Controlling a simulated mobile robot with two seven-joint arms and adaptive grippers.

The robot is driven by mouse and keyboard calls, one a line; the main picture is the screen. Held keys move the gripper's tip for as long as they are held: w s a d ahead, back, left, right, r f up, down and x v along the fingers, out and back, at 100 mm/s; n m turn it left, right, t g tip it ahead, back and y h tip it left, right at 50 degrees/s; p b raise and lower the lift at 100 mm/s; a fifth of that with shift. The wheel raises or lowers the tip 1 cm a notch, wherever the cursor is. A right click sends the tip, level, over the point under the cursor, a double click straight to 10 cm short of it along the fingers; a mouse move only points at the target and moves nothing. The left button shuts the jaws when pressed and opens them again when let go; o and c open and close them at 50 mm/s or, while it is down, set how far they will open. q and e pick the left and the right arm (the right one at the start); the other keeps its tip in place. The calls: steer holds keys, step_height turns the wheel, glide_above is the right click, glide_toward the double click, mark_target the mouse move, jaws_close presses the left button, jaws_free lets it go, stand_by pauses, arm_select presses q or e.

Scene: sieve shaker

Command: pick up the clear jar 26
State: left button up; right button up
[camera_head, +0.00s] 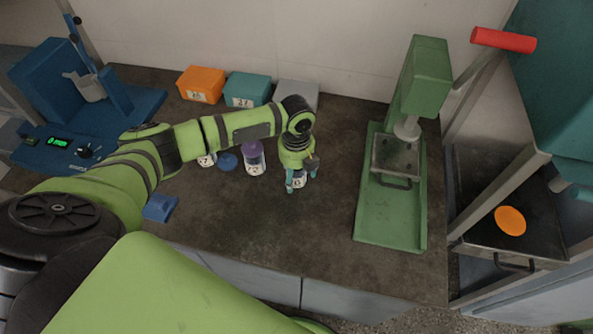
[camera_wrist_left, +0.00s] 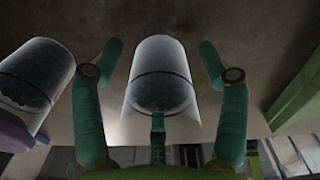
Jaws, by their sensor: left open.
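A clear jar (camera_wrist_left: 160,80) with grey contents stands between the spread fingers of my left gripper (camera_head: 301,181) in the left wrist view. Both fingers are open around it, with a gap visible on each side. In the head view this jar (camera_head: 299,182) is mostly hidden beneath the gripper; its white label shows, but I cannot read the number surely. A second clear jar with a purple lid (camera_head: 252,159) stands to the left of the gripper; it also shows at the left of the left wrist view (camera_wrist_left: 35,80). My right gripper is not in view.
A small labelled jar (camera_head: 207,160) and a blue round lid (camera_head: 227,161) lie farther left. Orange (camera_head: 201,82), teal (camera_head: 248,89) and grey (camera_head: 298,93) boxes line the wall. A green press (camera_head: 390,225) stands right; a blue machine (camera_head: 70,100) stands left.

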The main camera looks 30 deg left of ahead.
arm_select(q)
steer(key=c, duration=1.3)
